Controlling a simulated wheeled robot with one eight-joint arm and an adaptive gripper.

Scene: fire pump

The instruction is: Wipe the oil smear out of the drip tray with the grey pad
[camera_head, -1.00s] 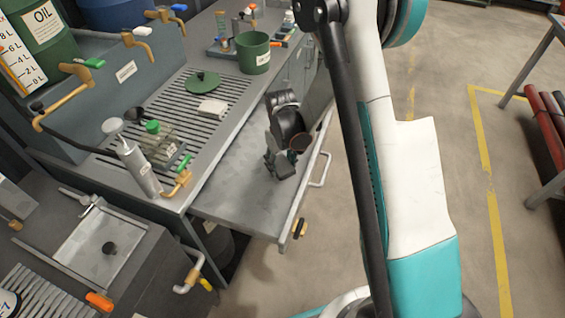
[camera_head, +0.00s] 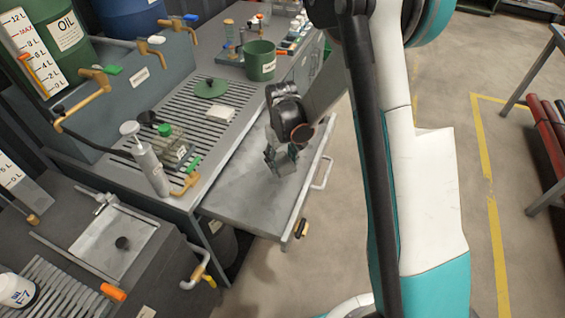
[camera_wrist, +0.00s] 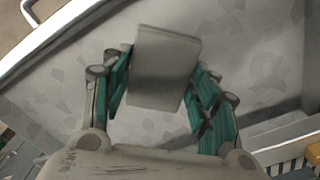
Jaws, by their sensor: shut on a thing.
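The drip tray (camera_head: 236,193) is a flat grey metal pan that juts out from the bench below the slatted grating. Its pale, mottled surface also fills most of the wrist view (camera_wrist: 258,70). My gripper (camera_head: 281,163) is over the tray's right half. In the wrist view my gripper (camera_wrist: 160,85) has its teal fingers closed on both sides of the grey pad (camera_wrist: 166,68), a plain block. I cannot tell whether the pad touches the tray. Faint darker patches mark the tray, but I cannot tell any of them as the oil smear.
A white block (camera_head: 221,114) and a green lid (camera_head: 211,88) lie on the grating (camera_head: 190,112). A green pot (camera_head: 261,61) stands behind. A pump bottle (camera_head: 146,160) and brass taps line the left side. A handle (camera_head: 323,172) sticks out at the tray's right. Floor there is open.

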